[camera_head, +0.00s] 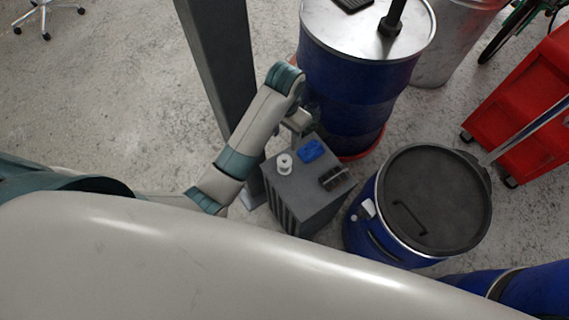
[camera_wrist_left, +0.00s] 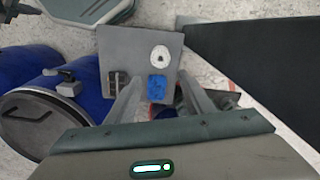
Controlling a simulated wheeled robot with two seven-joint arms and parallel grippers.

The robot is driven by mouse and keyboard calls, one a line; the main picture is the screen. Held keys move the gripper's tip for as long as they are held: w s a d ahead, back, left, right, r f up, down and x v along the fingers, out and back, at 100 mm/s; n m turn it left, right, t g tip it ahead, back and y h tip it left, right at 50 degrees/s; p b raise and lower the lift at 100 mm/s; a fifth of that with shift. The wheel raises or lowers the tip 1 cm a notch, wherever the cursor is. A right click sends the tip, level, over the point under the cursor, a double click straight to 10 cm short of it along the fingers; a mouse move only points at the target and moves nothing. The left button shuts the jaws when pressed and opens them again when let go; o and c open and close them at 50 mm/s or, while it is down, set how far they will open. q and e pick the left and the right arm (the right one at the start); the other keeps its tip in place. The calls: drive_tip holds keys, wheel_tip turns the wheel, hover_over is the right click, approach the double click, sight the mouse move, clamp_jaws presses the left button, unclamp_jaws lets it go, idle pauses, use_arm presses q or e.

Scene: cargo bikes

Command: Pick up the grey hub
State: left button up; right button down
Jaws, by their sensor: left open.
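The grey hub (camera_head: 284,163) is a small, pale, round piece with a hole in its middle. It lies on top of a grey box (camera_head: 307,213), near the left edge of the top in the head view. It also shows in the left wrist view (camera_wrist_left: 160,55), beyond the blue part. My left gripper (camera_head: 303,120) is at the far edge of the box top, apart from the hub. In the left wrist view its two fingers (camera_wrist_left: 160,84) are spread, with nothing held between them. My right gripper is not in view.
A blue part (camera_head: 311,150) and a dark part (camera_head: 335,178) share the box top with the hub. A tall blue drum (camera_head: 350,90) stands behind, and a lidded blue drum (camera_head: 430,200) to the right. A dark post (camera_head: 218,60) rises close behind my left arm.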

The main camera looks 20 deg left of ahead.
use_arm(q)
drive_tip(key=p, duration=0.1)
approach(285, 160)
wheel_tip(285, 160, down, 6)
drive_tip(key=shift+s+r, duration=0.15)
drive_tip(key=shift+r, duration=0.1)
idle(0.4)
drive_tip(key=shift+f+p, duration=0.45)
drive_tip(key=shift+f, duration=2.15)
drive_tip(key=c, duration=0.8)
